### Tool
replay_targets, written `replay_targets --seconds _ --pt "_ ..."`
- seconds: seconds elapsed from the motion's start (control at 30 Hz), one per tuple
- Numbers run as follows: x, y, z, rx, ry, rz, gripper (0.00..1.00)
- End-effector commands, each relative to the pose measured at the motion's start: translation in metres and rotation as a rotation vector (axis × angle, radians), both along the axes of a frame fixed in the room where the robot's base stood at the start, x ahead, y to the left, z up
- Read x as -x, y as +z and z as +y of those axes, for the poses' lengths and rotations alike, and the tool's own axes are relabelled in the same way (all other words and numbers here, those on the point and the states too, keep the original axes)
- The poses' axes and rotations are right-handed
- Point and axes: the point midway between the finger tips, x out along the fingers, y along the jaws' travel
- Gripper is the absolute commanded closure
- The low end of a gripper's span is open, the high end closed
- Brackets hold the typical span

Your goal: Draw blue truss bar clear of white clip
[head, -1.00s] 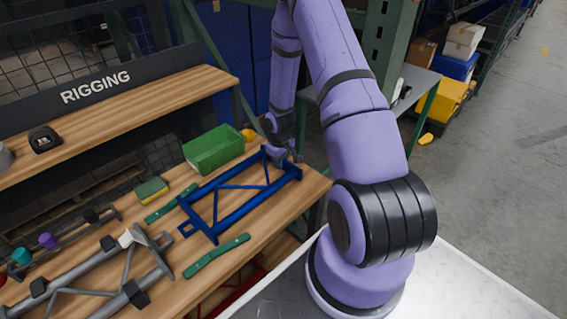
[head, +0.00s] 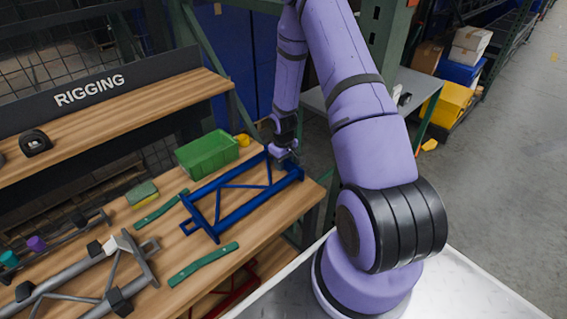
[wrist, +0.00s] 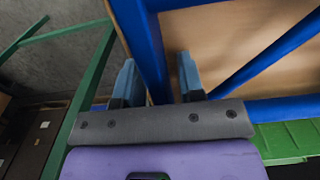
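The blue truss bar (head: 240,211) is a flat frame of blue tubes with diagonal braces, lying over the wooden bench (head: 262,246). Finger contact is hard to make out. The white clip (head: 110,244) sits on the grey truss (head: 62,274) at lower left. A visible gap separates the blue truss's left end from the grey truss.
Two green strips (head: 203,263) lie on either side of the blue truss. A green bin (head: 207,153) stands behind it, beside a yellow-green sponge (head: 142,193). A dark green post (wrist: 85,90) passes close to my gripper.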

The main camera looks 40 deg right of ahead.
Motion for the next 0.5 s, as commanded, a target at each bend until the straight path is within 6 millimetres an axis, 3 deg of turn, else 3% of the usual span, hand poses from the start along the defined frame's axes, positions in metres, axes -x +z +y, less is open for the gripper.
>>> replay_targets --seconds 0.33,0.5 --pt "0.0 0.002 0.0 0.0 0.001 -0.001 0.58" --pt "-0.001 0.017 0.0 0.001 0.0 -0.003 0.58"
